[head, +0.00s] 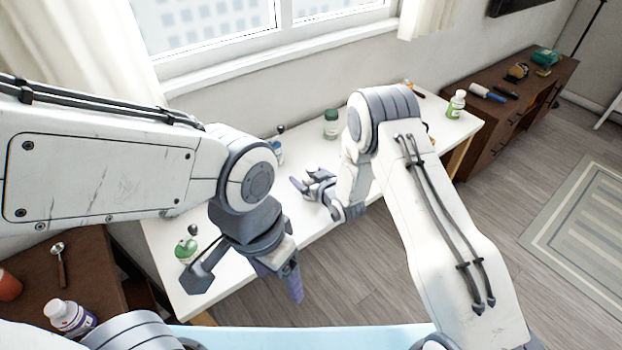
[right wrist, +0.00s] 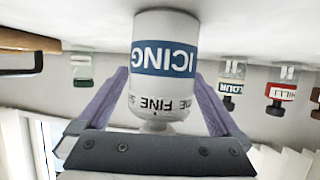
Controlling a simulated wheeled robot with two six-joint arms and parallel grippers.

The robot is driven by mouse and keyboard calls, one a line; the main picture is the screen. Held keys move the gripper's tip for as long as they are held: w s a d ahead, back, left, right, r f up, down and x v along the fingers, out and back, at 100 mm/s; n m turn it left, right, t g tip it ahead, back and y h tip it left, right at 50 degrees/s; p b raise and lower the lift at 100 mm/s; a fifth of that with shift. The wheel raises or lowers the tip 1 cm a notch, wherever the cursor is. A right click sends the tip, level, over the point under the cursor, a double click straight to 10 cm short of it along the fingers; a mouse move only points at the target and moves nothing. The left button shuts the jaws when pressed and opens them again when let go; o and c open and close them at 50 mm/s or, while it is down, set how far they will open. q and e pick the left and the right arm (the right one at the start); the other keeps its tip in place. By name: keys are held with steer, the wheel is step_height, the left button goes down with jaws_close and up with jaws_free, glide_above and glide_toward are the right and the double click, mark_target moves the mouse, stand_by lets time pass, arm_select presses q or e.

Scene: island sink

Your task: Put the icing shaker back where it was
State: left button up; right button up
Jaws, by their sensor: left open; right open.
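The icing shaker (right wrist: 165,60), white with a blue ICING label, fills the middle of the right wrist view, which is upside down. Its base meets the white table top, so it stands upright. My right gripper (right wrist: 160,105) is open, with one purple finger on each side of the shaker. In the head view, my right gripper (head: 314,187) is low over the white table, and I cannot clearly make out the shaker there. My left gripper (head: 246,282) is open and empty above the table's near left part, away from the shaker.
Brown cabinets stand at both ends. The window wall runs behind.

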steer(key=s+d+r+g+h+b, duration=0.1)
steer(key=s+r+g, duration=0.3)
steer(key=s, duration=0.9)
steer(key=s+d+r+n+g+h, duration=0.1)
steer(key=s+r+g, duration=0.3)
steer(key=s+r, duration=0.4)
steer(key=s+d+r+n+g+h+b, duration=0.1)
steer(key=s+d+r+g+h, duration=0.2)
steer(key=s, duration=1.7)
step_height(320, 180, up, 4)
steer(key=shift+s+g+b, duration=0.2)
steer(key=shift+g+b, duration=0.1)
steer(key=shift+g, duration=0.2)
